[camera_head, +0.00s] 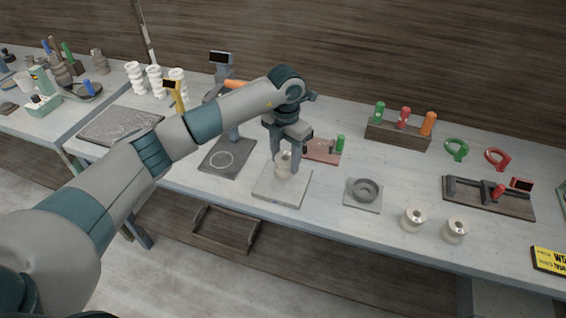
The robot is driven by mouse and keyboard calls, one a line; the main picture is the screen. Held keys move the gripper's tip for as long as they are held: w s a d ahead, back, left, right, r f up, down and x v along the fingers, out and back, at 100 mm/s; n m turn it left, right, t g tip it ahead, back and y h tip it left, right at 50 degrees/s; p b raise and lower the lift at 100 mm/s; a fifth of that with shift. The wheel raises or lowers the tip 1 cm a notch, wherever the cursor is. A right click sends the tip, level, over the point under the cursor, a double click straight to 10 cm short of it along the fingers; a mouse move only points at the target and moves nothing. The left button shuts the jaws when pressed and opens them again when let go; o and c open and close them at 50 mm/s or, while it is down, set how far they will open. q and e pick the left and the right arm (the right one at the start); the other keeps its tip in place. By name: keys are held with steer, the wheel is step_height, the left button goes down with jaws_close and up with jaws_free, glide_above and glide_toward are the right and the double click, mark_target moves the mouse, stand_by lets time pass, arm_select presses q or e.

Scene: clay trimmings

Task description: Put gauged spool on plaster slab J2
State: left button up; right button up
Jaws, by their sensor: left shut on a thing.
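My left gripper (286,162) comes down from above over a pale square slab (279,195) in the middle of the bench. It is shut on a cream spool (283,168), which is upright between the fingers. The spool is at the slab's back half; I cannot tell whether it touches the surface. No J2 label is readable on the slab. Two similar spools, one (413,219) and another (454,230), stand at the front right of the bench. My right gripper is not in view.
A grey ring on a small plate (362,204) lies right of the slab. A dark plate with a circle mark (222,172) lies left. A wooden rack (397,138) with coloured handles stands behind. A dark fixture (488,197) sits at the right. The bench front between them is clear.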

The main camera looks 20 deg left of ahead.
mark_target(283, 168)
arm_select(q)
steer(key=shift+w+a+f, duration=0.25)
steer(key=shift+a, duration=0.2)
steer(key=shift+d+f+p, duration=0.1)
steer(key=shift+f+p, duration=0.6)
step_height(283, 168, down, 2)
steer(key=shift+p, duration=0.55)
steer(key=shift+f, duration=0.25)
